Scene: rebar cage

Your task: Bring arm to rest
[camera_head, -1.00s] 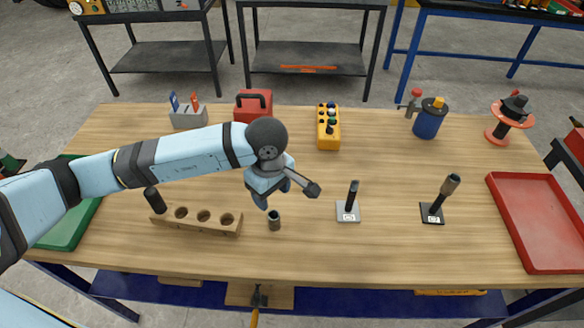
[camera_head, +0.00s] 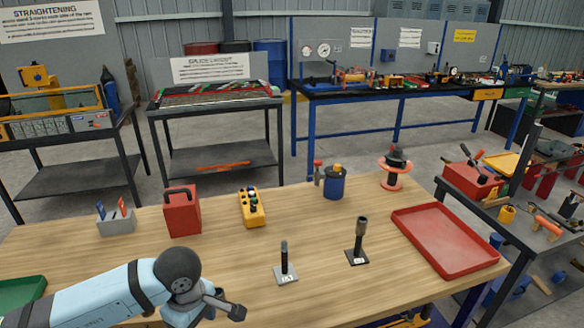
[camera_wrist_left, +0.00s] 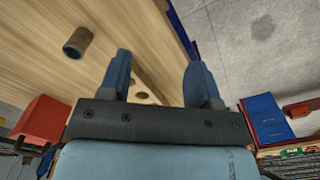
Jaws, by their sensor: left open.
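My left arm comes in from the bottom left of the head view, pale blue with dark joints. Its gripper (camera_head: 195,318) is low over the wooden table (camera_head: 225,258), partly cut off by the bottom edge. In the left wrist view the two blue fingers (camera_wrist_left: 160,82) stand apart with nothing between them gripped. A short dark cylinder (camera_wrist_left: 78,42) stands on the table beyond the fingers, apart from them. My right gripper is not in view.
A red box (camera_head: 182,212), a yellow button box (camera_head: 251,208) and a grey holder (camera_head: 116,220) stand along the back. Two upright tools on bases (camera_head: 285,265) (camera_head: 357,245) stand right of my arm. A red tray (camera_head: 450,240) lies at the right.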

